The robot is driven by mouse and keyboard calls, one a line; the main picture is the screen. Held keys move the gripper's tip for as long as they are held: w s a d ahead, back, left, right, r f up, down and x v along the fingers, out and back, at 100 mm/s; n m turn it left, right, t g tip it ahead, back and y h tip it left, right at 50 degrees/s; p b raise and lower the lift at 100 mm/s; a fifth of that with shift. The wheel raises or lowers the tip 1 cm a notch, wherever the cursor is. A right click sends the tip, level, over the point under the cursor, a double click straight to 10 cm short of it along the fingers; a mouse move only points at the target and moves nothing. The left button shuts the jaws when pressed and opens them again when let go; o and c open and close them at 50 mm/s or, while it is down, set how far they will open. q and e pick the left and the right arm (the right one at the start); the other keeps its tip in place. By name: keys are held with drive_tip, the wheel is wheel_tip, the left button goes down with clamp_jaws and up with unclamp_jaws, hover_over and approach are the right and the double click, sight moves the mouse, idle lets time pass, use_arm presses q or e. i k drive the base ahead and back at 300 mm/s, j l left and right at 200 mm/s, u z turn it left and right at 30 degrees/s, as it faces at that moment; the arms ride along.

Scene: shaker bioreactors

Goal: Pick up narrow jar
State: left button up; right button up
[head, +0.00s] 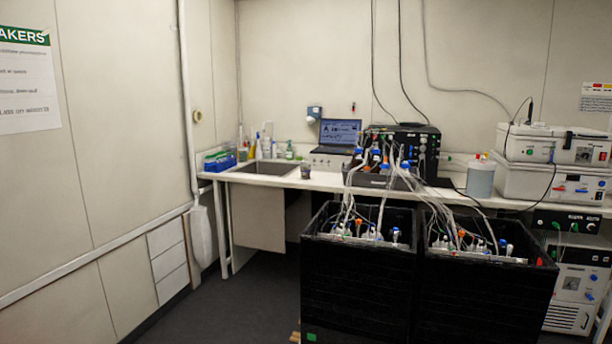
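No object here is clearly identifiable as the narrow jar. A wide clear container with pale bluish contents (480,180) stands on the counter at the right, beside stacked white instruments. A small dark cup-like vessel (306,171) stands on the counter right of the sink. Several small bottles stand behind the sink, among them a green-tinted one (290,152); they are too small to tell apart. Neither of my grippers is in view.
Two black shaker boxes (358,285) with tubes and bottles stand in front of the counter (330,182). A laptop (339,133) and a black device (420,150) stand on it. White instruments (555,145) are at the right. The dark floor (235,310) is clear at left.

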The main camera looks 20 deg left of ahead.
sight(305, 168)
drive_tip(key=i+j+u, duration=0.85)
drive_tip(key=i, duration=0.15)
drive_tip(key=i+j+u, duration=0.2)
drive_tip(key=i, duration=0.55)
drive_tip(key=i+j+u, duration=0.2)
drive_tip(key=i, duration=0.6)
drive_tip(key=i+z, duration=0.4)
drive_tip(key=i+j+z, duration=0.1)
drive_tip(key=i+z, duration=0.35)
drive_tip(key=i+j+z, duration=0.2)
drive_tip(key=z, duration=0.2)
drive_tip(key=i, duration=0.1)
